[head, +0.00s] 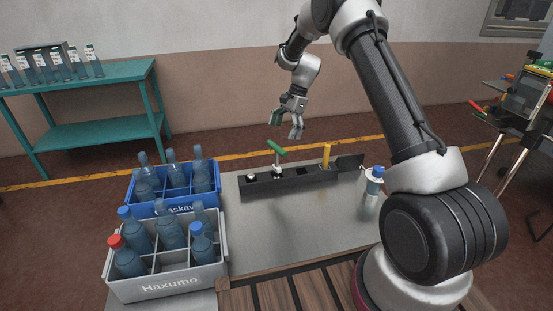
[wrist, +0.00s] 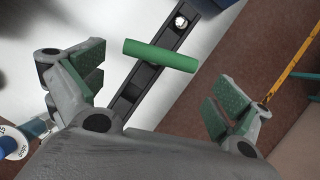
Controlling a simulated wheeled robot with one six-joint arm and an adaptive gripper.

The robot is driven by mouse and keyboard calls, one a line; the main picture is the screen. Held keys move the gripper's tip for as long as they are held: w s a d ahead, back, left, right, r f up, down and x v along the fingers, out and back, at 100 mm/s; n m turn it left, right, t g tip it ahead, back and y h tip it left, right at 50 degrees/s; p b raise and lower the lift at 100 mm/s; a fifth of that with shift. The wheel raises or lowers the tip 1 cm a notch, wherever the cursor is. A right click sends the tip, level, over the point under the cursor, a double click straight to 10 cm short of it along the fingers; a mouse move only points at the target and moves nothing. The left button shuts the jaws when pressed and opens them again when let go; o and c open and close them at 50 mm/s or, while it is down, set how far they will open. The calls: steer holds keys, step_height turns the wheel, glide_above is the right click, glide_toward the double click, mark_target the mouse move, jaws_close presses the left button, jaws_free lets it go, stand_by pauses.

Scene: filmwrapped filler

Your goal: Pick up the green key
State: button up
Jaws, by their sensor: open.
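The green key (head: 277,147) stands in the dark rail (head: 262,184) on the grey table, with its green bar handle on top. It also shows in the wrist view as a green bar (wrist: 160,55) lying across the rail (wrist: 140,90). My gripper (head: 286,125) is above the key in the head view, apart from it. In the wrist view my gripper (wrist: 150,100) is open and empty, with green pads on both fingers, and the green bar shows beyond and between the fingertips. The lower part of the key is hidden in the wrist view.
A yellow handle (head: 326,155) stands farther right on the rail. A blue crate (head: 206,196) and a grey crate (head: 170,284) of bottles stand at the left. A blue-capped bottle (head: 373,184) stands near my arm. The table's front (head: 290,250) is clear.

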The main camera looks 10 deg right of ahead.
mark_target(277, 148)
steer(key=x, duration=0.7)
steer(key=shift+a+f, duration=0.2)
steer(key=shift+a, duration=0.05)
steer(key=c, duration=0.8)
